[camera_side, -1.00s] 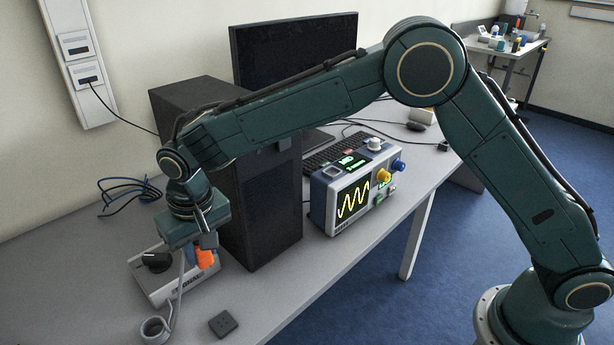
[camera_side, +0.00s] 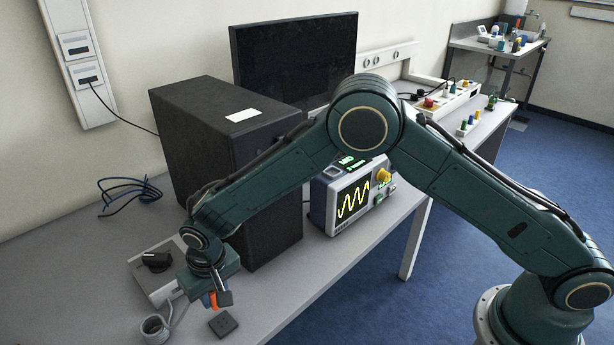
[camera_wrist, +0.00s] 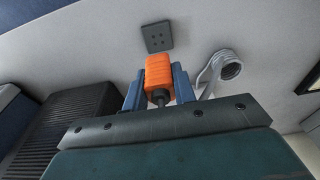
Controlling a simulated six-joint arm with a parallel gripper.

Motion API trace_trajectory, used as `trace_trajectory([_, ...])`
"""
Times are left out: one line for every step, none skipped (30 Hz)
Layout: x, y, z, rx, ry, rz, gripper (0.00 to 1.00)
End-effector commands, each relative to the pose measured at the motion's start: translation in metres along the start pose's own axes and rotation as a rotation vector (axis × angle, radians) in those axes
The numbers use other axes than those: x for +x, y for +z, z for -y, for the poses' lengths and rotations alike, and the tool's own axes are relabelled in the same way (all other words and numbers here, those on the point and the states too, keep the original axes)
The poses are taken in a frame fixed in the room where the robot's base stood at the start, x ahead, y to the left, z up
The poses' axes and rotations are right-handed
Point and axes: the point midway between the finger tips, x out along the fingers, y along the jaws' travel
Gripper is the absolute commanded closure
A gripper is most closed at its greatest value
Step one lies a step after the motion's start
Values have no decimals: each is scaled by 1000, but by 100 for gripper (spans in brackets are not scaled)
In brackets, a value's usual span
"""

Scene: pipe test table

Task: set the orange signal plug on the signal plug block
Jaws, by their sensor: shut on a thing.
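The orange signal plug (camera_side: 213,300) is held between the fingers of my gripper (camera_side: 217,299), above the table near its front edge. In the wrist view the orange plug (camera_wrist: 159,76) sits between the two blue-grey fingers of my gripper (camera_wrist: 157,85), its dark end toward the palm. The signal plug block, a small flat dark square with several holes (camera_side: 222,324), lies on the table just below and slightly right of the plug in the side view. It also shows in the wrist view (camera_wrist: 157,37), beyond the plug. The plug is apart from the block.
A grey box with a black knob (camera_side: 155,268) stands left of my gripper, with a coiled grey cable (camera_side: 155,328) in front. A black computer tower (camera_side: 262,190) stands close behind my arm. An oscilloscope (camera_side: 345,200) is to the right. The table's front edge (camera_side: 285,325) is near the block.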

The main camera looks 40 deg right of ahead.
Motion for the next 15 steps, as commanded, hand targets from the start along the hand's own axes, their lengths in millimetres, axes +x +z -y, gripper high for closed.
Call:
trace_trajectory([9,2,0,0,1,2,100])
trace_trajectory([12,2,0,0,1,2,100])
trace_trajectory([16,2,0,0,0,0,100])
trace_trajectory([19,3,0,0,0,0,100])
trace_trajectory([21,3,0,0,0,1,100])
trace_trajectory([24,4,0,0,0,1,100])
trace_trajectory([25,4,0,1,0,0,100])
trace_trajectory([25,4,0,1,-1,0,100])
trace_trajectory([26,4,0,1,-1,-1,100])
trace_trajectory([26,3,0,0,-1,-1,100])
trace_trajectory([26,3,0,0,-1,-1,100])
trace_trajectory([26,3,0,0,-1,-1,100])
trace_trajectory([26,4,0,0,-1,-1,100])
trace_trajectory([27,4,0,0,-1,-1,100])
trace_trajectory([29,4,0,0,-1,-1,100])
